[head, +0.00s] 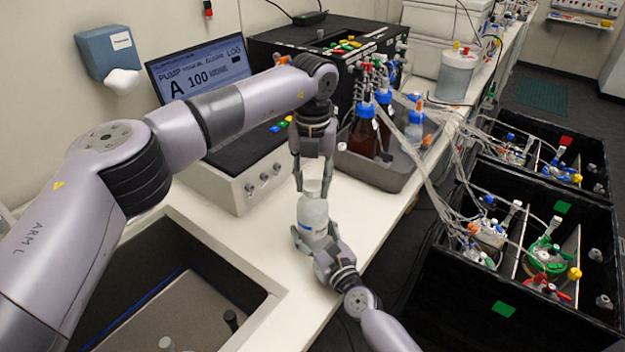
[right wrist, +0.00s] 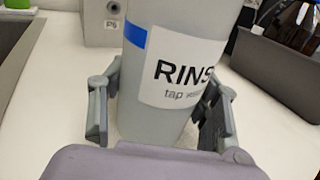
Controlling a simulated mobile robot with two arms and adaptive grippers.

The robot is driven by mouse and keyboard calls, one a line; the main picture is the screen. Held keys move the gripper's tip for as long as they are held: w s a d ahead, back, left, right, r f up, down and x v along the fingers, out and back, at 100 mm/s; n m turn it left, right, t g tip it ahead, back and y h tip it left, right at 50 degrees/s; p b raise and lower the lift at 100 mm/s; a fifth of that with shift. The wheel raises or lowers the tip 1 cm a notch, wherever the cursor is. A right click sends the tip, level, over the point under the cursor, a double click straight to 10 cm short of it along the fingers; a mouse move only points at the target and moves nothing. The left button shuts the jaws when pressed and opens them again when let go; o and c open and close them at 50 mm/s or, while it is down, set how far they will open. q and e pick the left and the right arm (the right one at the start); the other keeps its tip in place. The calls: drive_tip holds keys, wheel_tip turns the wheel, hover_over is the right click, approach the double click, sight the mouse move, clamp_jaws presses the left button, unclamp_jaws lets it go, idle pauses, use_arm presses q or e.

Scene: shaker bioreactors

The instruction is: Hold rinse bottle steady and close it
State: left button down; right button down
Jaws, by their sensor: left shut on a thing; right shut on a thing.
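The rinse bottle (head: 313,214) is a pale, translucent bottle standing upright on the white bench. Its "RINSE" label and blue stripe show in the right wrist view (right wrist: 165,72). My right gripper (head: 316,238) is shut around the bottle's lower body, with one finger on each side. My left gripper (head: 313,184) points straight down over the bottle's top and is shut on its whitish cap (head: 313,188). The fingers partly hide the cap, and I cannot tell whether it is seated on the neck. The bottle's top is out of the right wrist view.
A sink (head: 262,302) is cut into the bench at the front left. A grey tray (head: 372,172) with brown bottles stands behind the rinse bottle. The pump unit (head: 232,192) stands at the back left. Black boxes with tubing (head: 455,262) are at the right, beyond the bench edge.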

use_arm(q)
drive_tip(key=m, duration=0.6)
drive_tip(key=shift+m, duration=0.4)
drive_tip(key=m, duration=0.4)
drive_tip(key=shift+m, duration=0.4)
drive_tip(key=c, duration=1)
unclamp_jaws()
drive_tip(key=shift+c, duration=0.2)
wheel_tip(320, 180, up, 12)
use_arm(e)
drive_tip(key=shift+c, duration=2.4)
unclamp_jaws()
